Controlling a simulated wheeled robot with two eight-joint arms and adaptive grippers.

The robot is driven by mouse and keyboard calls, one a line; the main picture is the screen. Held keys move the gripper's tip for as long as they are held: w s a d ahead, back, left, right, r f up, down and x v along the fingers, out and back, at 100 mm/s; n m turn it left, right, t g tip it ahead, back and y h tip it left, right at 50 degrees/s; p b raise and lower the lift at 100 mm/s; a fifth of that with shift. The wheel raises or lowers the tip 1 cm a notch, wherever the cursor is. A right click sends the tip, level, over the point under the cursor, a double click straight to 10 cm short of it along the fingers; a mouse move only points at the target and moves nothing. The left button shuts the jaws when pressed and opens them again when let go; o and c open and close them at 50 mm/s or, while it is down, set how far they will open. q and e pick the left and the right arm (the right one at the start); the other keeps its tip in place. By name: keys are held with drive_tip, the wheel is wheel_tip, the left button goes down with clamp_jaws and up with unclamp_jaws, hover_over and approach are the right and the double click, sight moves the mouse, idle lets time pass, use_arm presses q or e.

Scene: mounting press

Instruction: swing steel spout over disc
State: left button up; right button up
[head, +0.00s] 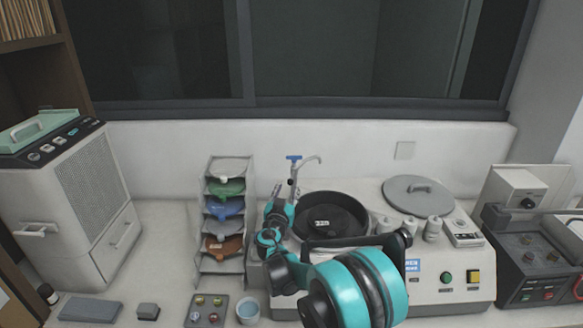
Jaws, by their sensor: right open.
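A steel spout (313,160) rises on a thin post behind the black grinding bowl and bends over to the right at its top. A blue tap handle (293,157) sits at the top of the post. The dark disc (333,222), labelled 320, lies inside the round black bowl (362,213). My right gripper (283,190) is open, close to the spout's post on its left and front side. Whether it touches the post is hard to tell. My right arm hides the front left of the machine. My left gripper is out of view.
Several grey cylinders (433,229) and a round grey lid (417,190) sit right of the bowl. A cup (248,310) and small tray (207,310) lie in front. A window wall stands behind.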

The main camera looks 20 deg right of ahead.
sight(292, 177)
drive_tip(key=x, duration=0.6)
drive_tip(key=shift+d+b, duration=0.1)
drive_tip(key=shift+b, duration=0.2)
drive_tip(key=shift+w+d+r, duration=0.1)
drive_tip(key=shift+w+d, duration=0.15)
drive_tip(key=shift+w, duration=0.2)
drive_tip(key=shift+c, duration=0.2)
clamp_jaws()
